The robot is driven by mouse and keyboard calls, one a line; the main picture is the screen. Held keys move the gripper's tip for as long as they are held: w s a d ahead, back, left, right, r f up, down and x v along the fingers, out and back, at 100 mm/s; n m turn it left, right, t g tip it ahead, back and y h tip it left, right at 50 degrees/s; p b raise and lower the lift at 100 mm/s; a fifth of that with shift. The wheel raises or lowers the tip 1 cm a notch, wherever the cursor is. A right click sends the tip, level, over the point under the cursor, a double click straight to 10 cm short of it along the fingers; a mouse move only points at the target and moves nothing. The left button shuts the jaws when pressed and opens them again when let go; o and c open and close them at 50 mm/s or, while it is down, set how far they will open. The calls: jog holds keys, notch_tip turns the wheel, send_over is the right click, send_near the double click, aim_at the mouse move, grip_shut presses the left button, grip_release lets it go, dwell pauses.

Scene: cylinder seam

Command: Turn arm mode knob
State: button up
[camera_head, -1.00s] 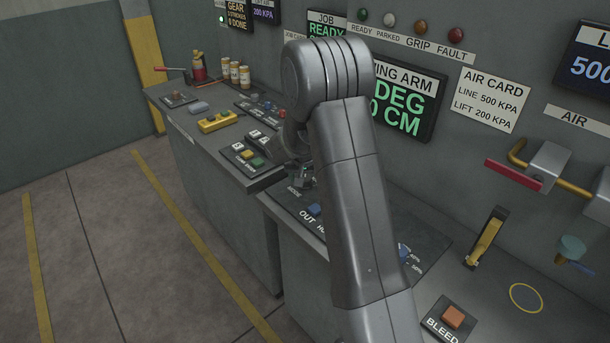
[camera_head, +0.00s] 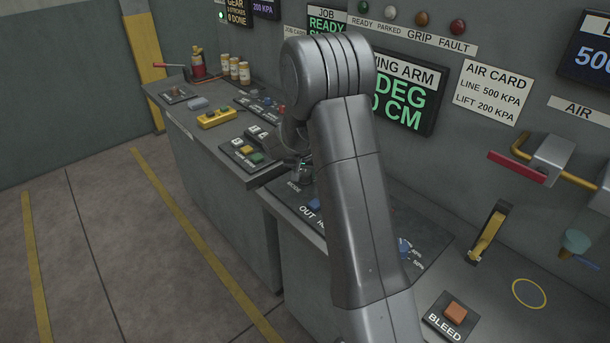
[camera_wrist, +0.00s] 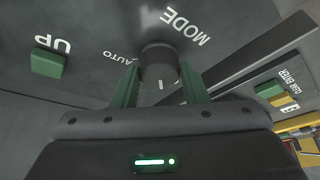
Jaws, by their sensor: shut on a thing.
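The mode knob (camera_wrist: 158,68) is a dark round knob with a pale pointer line, seen in the wrist view on a dark panel. The words MODE and AUTO are printed beside it. My gripper (camera_wrist: 160,85) has its two green fingers on either side of the knob, shut on it. In the head view my gripper (camera_head: 303,172) is small and mostly hidden behind my arm, low over the panel (camera_head: 290,200) near the small MODE lettering. The knob itself cannot be made out there.
A green UP button (camera_wrist: 48,64) lies left of the knob in the wrist view. In the head view, blue buttons (camera_head: 404,247), a BLEED button (camera_head: 455,314) and a red-handled valve (camera_head: 517,167) stand to the right. A yellow pendant (camera_head: 216,118) lies on the left bench.

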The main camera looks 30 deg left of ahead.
jog(key=shift+a+f+m+b, duration=0.1)
jog(key=shift+f+m+b, duration=0.4)
jog(key=shift+b, duration=0.7)
jog(key=m+h+b, duration=0.1)
jog(key=m+b, duration=0.1)
jog(key=b, duration=0.1)
jog(key=shift+r+t, duration=0.15)
jog(key=shift+t, duration=0.15)
jog(key=shift+a+r+m+h+b, duration=0.15)
jog(key=shift+m+h+b, duration=0.35)
jog(key=shift+m+b, duration=0.55)
jog(key=shift+r+m+h+b, duration=0.15)
jog(key=shift+m+h+b, duration=0.4)
jog(key=shift+m, duration=0.9)
jog(key=o, duration=1)
jog(key=shift+c, duration=0.2)
jog(key=v, duration=1.4)
